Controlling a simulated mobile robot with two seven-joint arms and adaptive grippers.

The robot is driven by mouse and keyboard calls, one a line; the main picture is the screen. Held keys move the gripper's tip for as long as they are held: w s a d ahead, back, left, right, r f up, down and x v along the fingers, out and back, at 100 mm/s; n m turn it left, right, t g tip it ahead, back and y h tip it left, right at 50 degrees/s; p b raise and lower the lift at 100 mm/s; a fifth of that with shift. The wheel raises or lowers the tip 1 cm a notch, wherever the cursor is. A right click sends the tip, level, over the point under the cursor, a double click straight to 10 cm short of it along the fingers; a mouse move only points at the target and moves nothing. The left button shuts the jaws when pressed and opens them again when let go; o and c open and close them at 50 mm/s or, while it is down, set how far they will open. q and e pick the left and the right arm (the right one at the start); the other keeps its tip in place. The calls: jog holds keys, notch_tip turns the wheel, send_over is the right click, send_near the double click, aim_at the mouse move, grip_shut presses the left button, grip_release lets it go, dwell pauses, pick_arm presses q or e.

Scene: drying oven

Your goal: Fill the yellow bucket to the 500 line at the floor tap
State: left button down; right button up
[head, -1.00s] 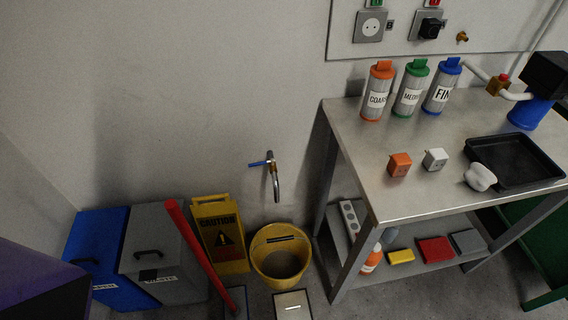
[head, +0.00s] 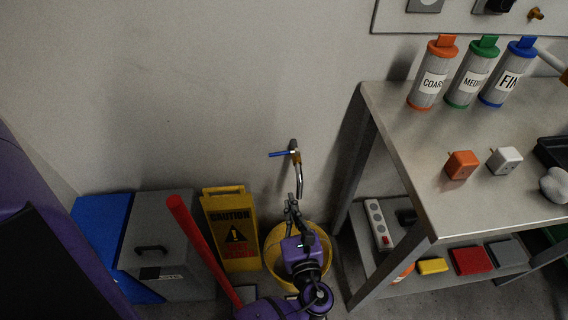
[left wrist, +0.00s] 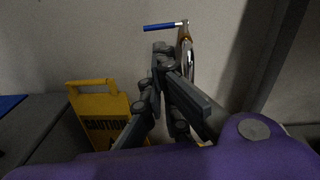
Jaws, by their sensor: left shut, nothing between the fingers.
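The yellow bucket (head: 275,262) stands on the floor by the wall, partly hidden behind my left arm in the head view. The tap (head: 297,165) is on the wall above it, with a curved metal spout and a blue lever (head: 280,154) pointing left. My left gripper (head: 292,202) is shut and empty, in front of the spout and over the bucket. In the left wrist view the blue lever (left wrist: 160,27) and the spout (left wrist: 186,50) show just beyond the fingers. The bucket's inside and its 500 line cannot be seen. My right gripper is not in view.
A yellow caution sign (head: 232,230) stands left of the bucket, with a red pole (head: 202,250) leaning before it. Grey (head: 165,235) and blue (head: 98,235) bins are further left. A metal workbench (head: 400,125) stands close on the right. The wall above the tap is clear.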

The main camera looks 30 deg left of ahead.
aim_at(284, 153)
pick_arm(q)
jog(key=w+a+r+m, duration=0.1)
jog(key=w+a+r, duration=0.1)
jog(key=w+a, duration=0.7)
jog(key=shift+w+t+y, duration=0.3)
jog(key=shift+w+t, duration=0.1)
jog(key=shift+w, duration=0.6)
jog(key=shift+a, duration=0.15)
jog(key=shift+w+a, duration=0.35)
jog(key=shift+a, duration=0.2)
